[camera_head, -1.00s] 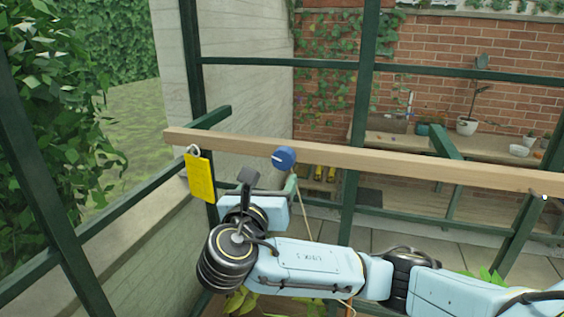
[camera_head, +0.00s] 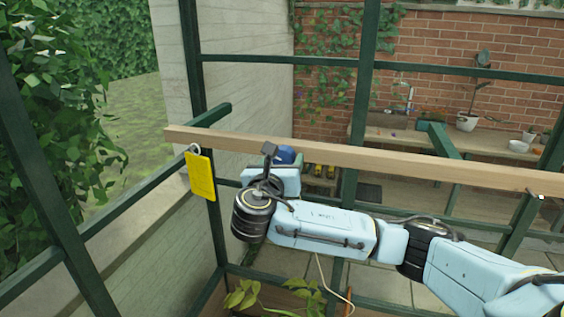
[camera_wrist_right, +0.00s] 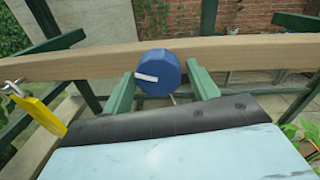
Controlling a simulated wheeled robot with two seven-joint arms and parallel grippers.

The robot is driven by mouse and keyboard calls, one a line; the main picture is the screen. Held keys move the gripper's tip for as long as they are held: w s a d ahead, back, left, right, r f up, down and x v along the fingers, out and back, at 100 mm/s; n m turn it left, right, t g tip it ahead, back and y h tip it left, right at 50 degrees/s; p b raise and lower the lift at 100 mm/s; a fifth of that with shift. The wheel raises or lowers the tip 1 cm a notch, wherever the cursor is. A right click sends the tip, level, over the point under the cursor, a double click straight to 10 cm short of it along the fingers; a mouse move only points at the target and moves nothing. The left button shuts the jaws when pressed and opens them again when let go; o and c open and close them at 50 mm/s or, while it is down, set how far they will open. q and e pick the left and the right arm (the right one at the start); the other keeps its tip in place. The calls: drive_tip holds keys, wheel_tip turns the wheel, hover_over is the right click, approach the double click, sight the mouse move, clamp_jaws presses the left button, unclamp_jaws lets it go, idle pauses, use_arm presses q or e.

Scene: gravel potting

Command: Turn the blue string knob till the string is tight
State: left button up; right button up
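The blue string knob (camera_wrist_right: 160,64) sits on the wooden beam and has a white mark pointing left. In the head view the knob (camera_head: 286,154) is partly hidden behind my right arm. My right gripper (camera_wrist_right: 160,76) is open, with one green finger on each side of the knob and a small gap on both sides. The string (camera_head: 324,274) hangs pale and bent below my arm in the head view; its upper part is hidden there. A short bit of string shows under the knob in the wrist view. My left gripper is not in view.
The wooden beam (camera_head: 420,164) crosses the scene. A yellow tag (camera_head: 201,177) hangs from its left end, left of my right gripper. Green frame bars (camera_head: 356,120) stand around it. A leafy plant (camera_head: 246,296) is below. A bench with pots is at the back.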

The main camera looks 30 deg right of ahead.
drive_tip(key=c, duration=0.7)
drive_tip(key=shift+c, duration=0.2)
